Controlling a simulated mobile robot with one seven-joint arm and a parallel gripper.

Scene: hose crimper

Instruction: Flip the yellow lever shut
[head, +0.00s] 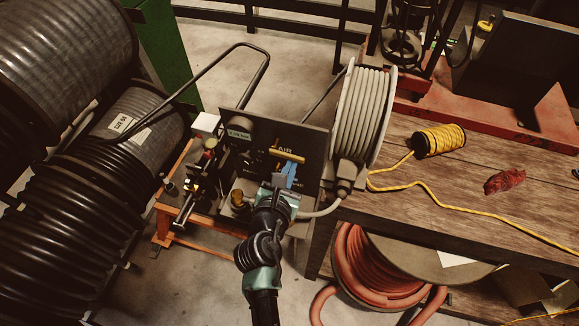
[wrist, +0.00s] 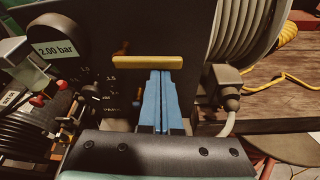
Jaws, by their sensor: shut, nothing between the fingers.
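The yellow lever (head: 288,156) is a short bar lying roughly level across the front of the dark machine panel (head: 313,142). In the wrist view the lever (wrist: 147,62) spans the picture's centre from side to side. My gripper (head: 291,165) is shut and empty, its blue fingers pressed together. In the wrist view the fingertips (wrist: 160,72) end just under the lever's right half. I cannot tell whether they touch it. The lever's mount behind the bar is mostly hidden.
A display reading 2.00 bar (wrist: 57,48) and a dial (wrist: 91,92) sit left of the lever. A grey hose reel (head: 361,115) stands close on the right. A wooden bench (head: 450,195) holds yellow cord (head: 438,139) and a red rag (head: 505,180). Large black hose coils fill the left.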

